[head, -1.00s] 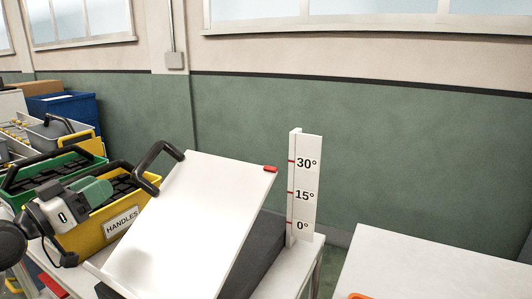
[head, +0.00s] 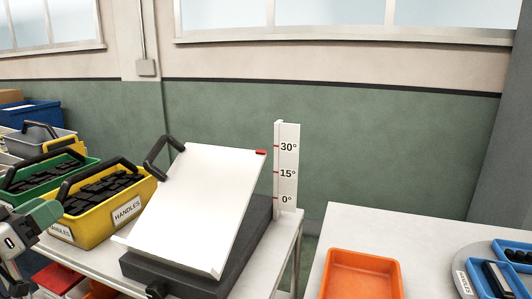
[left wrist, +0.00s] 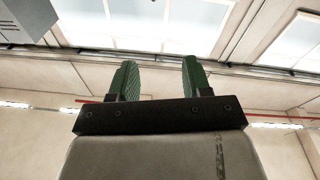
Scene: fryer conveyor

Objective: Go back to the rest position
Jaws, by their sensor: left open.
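My left gripper (head: 42,214) is at the left edge of the head view, in front of the yellow bin. In the left wrist view its two green fingers (left wrist: 157,80) stand apart with nothing between them, pointing up toward the windows and ceiling. My right gripper is not in view. A white tilted board (head: 200,200) rests on a dark grey base (head: 180,270) on a white table. A black handle (head: 158,155) is at its upper left edge. A red mark (head: 261,152) on the board's upper right corner is beside the angle scale (head: 287,165), a little below 30°.
A yellow bin of black handles (head: 128,211) and a green bin (head: 85,175) stand at the left. On the right, another white table (head: 400,230) carries an orange tray (head: 362,258) and a round grey platform (head: 463,262) with blue bins. The floor gap between the tables is clear.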

